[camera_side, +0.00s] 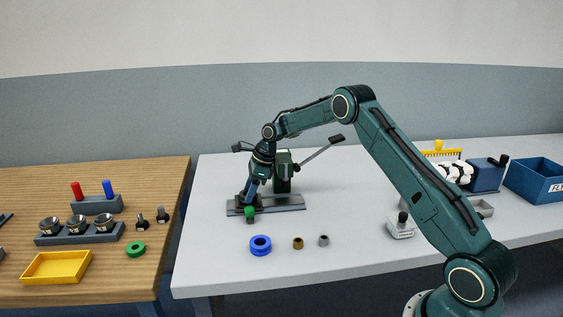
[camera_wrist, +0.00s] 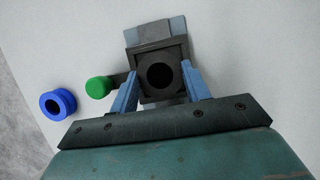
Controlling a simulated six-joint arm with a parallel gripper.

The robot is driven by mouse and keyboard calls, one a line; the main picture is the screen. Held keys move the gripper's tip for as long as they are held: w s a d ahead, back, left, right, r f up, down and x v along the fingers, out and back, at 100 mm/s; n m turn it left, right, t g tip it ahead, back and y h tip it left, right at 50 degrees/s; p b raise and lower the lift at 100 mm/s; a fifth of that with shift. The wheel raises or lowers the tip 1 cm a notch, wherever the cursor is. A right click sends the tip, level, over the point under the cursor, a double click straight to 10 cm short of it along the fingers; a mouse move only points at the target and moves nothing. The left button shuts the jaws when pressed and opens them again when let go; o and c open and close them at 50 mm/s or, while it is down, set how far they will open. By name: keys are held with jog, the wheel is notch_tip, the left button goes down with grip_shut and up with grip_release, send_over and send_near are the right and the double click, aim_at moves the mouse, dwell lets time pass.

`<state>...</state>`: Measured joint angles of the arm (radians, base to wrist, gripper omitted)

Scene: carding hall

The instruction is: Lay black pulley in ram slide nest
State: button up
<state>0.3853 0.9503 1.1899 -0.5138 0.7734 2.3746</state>
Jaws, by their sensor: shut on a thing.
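My gripper (camera_side: 248,196) is low over the slide of a small dark-green press (camera_side: 283,172) on the grey table. In the wrist view its two blue fingers (camera_wrist: 161,76) stand on either side of a dark piece, which I take as the black pulley (camera_wrist: 160,57), with a round dark hole facing me. A dark square outline, seemingly the ram slide nest (camera_wrist: 135,53), frames it closely. I cannot tell whether the pulley rests on the nest floor. The slide's green knob (camera_wrist: 98,87) is just left of the fingers.
A blue pulley (camera_side: 260,245), a brass bushing (camera_side: 298,243) and a grey bushing (camera_side: 323,240) lie in front of the press. The press lever (camera_side: 322,151) sticks out rightward. A blue bin (camera_side: 537,181) is far right. A wooden bench (camera_side: 110,262) with parts stands left.

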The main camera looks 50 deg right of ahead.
jog(key=shift+f, duration=0.15)
jog(key=o, duration=1.2)
jog(key=v, duration=1.2)
jog(key=shift+r, duration=0.2)
